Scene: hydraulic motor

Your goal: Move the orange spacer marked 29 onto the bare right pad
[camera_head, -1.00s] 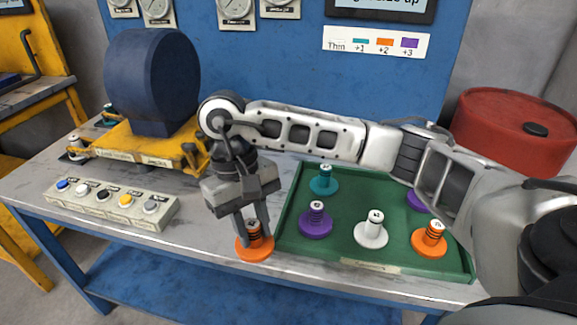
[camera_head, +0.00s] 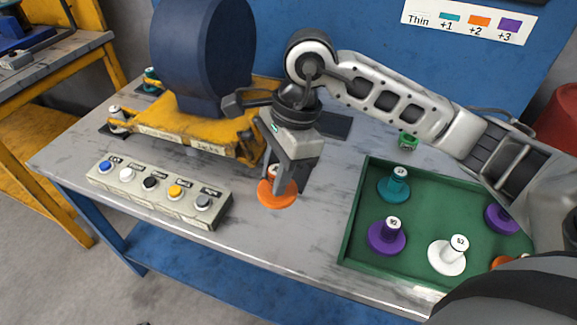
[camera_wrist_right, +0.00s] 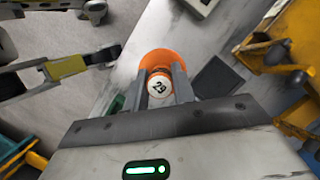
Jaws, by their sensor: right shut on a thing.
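My right gripper (camera_head: 281,186) is shut on the orange spacer (camera_head: 272,197), a wide disc with an upright post, over the grey bench in front of the motor stand. In the right wrist view its white top reads 29 (camera_wrist_right: 158,86), between the fingers. Whether the disc touches the bench is unclear. A dark flat pad (camera_wrist_right: 217,78) lies bare to the right of the spacer in that view. My left gripper is not in view.
The yellow motor stand (camera_head: 205,140) with its blue motor is behind and left. A button box (camera_head: 155,193) is left. A green tray (camera_head: 350,225) with several spacers is right. A small green piece (camera_head: 408,140) stands behind the tray.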

